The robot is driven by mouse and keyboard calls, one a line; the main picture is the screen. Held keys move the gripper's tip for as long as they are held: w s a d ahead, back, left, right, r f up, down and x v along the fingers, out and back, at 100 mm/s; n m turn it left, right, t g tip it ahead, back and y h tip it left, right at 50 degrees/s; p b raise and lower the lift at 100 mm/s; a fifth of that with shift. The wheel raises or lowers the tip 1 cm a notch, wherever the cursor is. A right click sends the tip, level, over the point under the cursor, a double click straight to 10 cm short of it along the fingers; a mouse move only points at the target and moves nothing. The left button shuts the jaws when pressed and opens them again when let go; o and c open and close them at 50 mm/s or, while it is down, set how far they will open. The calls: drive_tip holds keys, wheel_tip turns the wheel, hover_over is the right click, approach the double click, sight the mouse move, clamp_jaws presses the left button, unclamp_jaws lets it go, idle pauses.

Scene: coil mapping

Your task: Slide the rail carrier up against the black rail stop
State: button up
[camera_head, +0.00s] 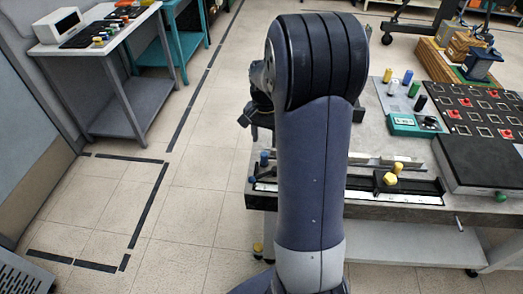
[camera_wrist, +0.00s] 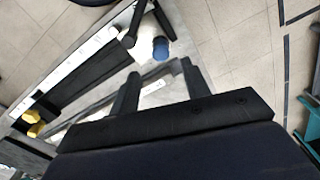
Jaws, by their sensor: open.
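A dark rail with a pale scale strip (camera_head: 365,194) runs along the front of the bench, partly hidden behind my arm in the head view. A black block with yellow knobs (camera_head: 390,181) sits on its right part; it also shows in the wrist view (camera_wrist: 36,120). A whitish piece with a blue knob (camera_wrist: 160,48) and a black bar is at the other end; its blue knob shows in the head view (camera_head: 264,158). I cannot tell for certain which is carrier or stop. My gripper (camera_wrist: 160,68) is open and empty; the blue knob appears just beyond its fingertips, apart from them.
A green-edged device (camera_head: 413,125), coloured cylinders and a dark panel with several red-marked squares (camera_head: 478,112) are at the bench's right. A large dark box (camera_head: 480,162) stands close to the rail's right end. Floor left of the bench is free.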

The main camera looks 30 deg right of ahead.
sight(264, 154)
wheel_tip(264, 154, down, 8)
drive_tip(key=shift+f+p, duration=0.1)
drive_tip(key=shift+p, duration=0.25)
clamp_jaws()
idle(0.4)
